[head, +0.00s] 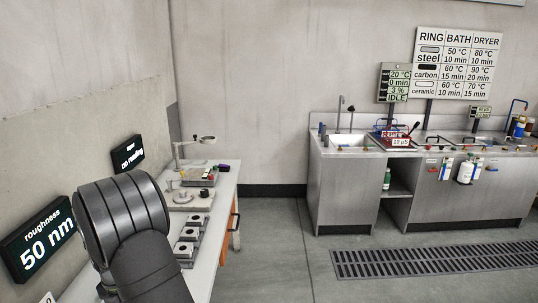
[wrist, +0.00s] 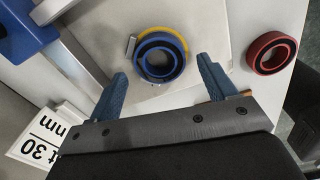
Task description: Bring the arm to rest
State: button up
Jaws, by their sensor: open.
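My gripper (wrist: 162,85) shows in the wrist view with its two blue fingers wide apart and nothing between them. Just beyond the fingertips, a blue ring (wrist: 141,62) with a yellow part around its upper right side sits on a pale square plate (wrist: 210,25). I cannot tell from the picture whether the fingers are above the ring or level with it. In the head view my dark arm reaches over the left bench (head: 205,265); the gripper is not visible there.
A red ring (wrist: 291,46) lies right of the plate. In the head view, a "50 nm" display (head: 40,240) stands close beside my arm. Sink counters (head: 345,190) stand across open floor (head: 270,230).

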notch_tip(320, 180, up, 11)
notch_tip(320, 180, down, 13)
jog(key=shift+r, duration=0.2)
notch_tip(320, 180, up, 4)
jog(key=shift+r, duration=0.25)
jog(key=w+d+r, duration=0.3)
jog(key=d+r, duration=0.4)
jog(key=d, duration=0.5)
jog(key=s+a+f+m, duration=0.1)
jog(key=s+a+m, duration=0.2)
jog(key=s+m, duration=0.5)
jog(key=s+a+f+m, duration=0.1)
jog(key=s+a+m, duration=0.2)
jog(key=s+m, duration=0.6)
jog(key=shift+s+f, duration=0.3)
jog(key=shift+s, duration=3.3)
jog(key=shift+a, duration=0.1)
